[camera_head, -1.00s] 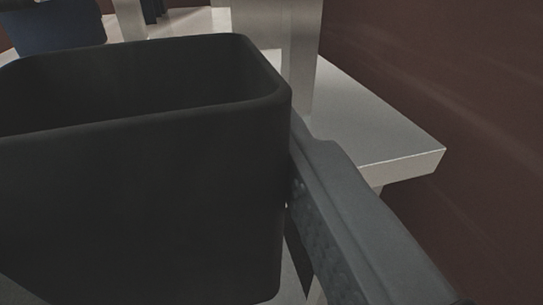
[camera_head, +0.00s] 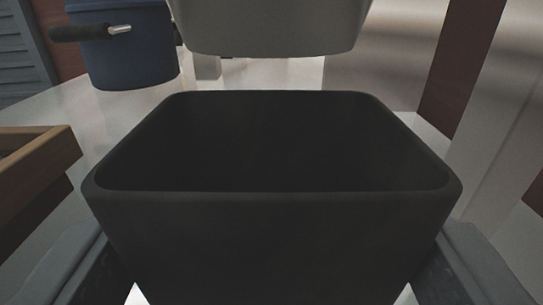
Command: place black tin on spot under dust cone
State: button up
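The black tin (camera_head: 272,225) is a square, open-topped box with rounded corners, in the middle of the view, upright, its inside dark. My gripper (camera_head: 275,245) is shut on it, with one finger at its left side and one at its right side. The dust cone (camera_head: 270,28) looks to be the pale grey, rounded piece hanging at the top centre; only its lower end shows. In the picture its lower rim is just above and behind the tin's far rim. The spot under the cone cannot be made out; the tin hides much of the surface there.
A blue pot (camera_head: 122,50) with a dark handle stands at the back left on a pale surface (camera_head: 70,112). A wooden-edged box or tray (camera_head: 40,165) is close at the left. Pale upright panels (camera_head: 385,65) stand behind and at the right.

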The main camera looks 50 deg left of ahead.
aim_at(272, 181)
jog(key=w+a, duration=0.1)
jog(key=w+a+f, duration=0.1)
jog(key=a, duration=0.1)
jog(key=shift+w+a, duration=0.1)
jog(key=shift+f, duration=0.25)
jog(key=shift+f, duration=0.15)
jog(key=o, duration=1.1)
jog(key=v, duration=1.2)
jog(key=shift+r, duration=0.25)
